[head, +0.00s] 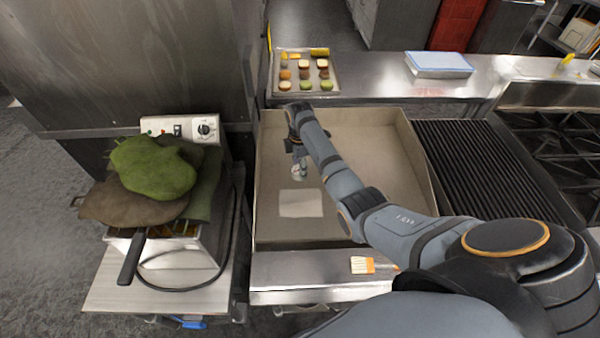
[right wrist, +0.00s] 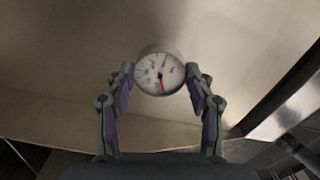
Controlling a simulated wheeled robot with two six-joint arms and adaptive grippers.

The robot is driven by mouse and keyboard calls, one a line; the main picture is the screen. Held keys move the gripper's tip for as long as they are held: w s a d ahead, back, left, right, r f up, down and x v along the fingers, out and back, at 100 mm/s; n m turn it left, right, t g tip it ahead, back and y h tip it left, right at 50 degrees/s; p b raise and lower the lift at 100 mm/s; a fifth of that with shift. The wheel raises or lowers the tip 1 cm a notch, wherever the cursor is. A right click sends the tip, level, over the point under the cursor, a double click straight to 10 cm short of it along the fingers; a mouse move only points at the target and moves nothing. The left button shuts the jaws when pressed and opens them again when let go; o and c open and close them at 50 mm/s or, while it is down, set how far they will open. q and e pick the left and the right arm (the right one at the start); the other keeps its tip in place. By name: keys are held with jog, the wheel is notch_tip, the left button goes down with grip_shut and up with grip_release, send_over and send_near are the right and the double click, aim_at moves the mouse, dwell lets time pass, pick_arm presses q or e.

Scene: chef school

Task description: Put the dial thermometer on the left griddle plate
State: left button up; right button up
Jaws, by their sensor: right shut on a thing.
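Whether the thermometer touches the surface cannot be told. A pale square plate (head: 300,203) lies on the griddle just in front of the gripper. My left gripper is not in view.
A fryer with green and brown cloths (head: 155,168) stands left. A tray of macarons (head: 306,72) and a blue-lidded box (head: 438,64) lie on the back counter. A ribbed grill (head: 480,165) is right.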

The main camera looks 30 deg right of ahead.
jog(key=shift+w+d+f, duration=0.25)
jog(key=shift+f, duration=0.15)
notch_tip(320, 180, down, 2)
jog(key=shift+s+f, duration=0.1)
jog(key=shift+f, duration=0.35)
jog(key=shift+f, duration=0.1)
jog(key=o, duration=1.2)
jog(key=shift+r, duration=0.2)
notch_tip(320, 180, up, 12)
jog(key=shift+f+b, duration=0.1)
jog(key=shift+b, duration=0.6)
jog(key=shift+a, duration=0.1)
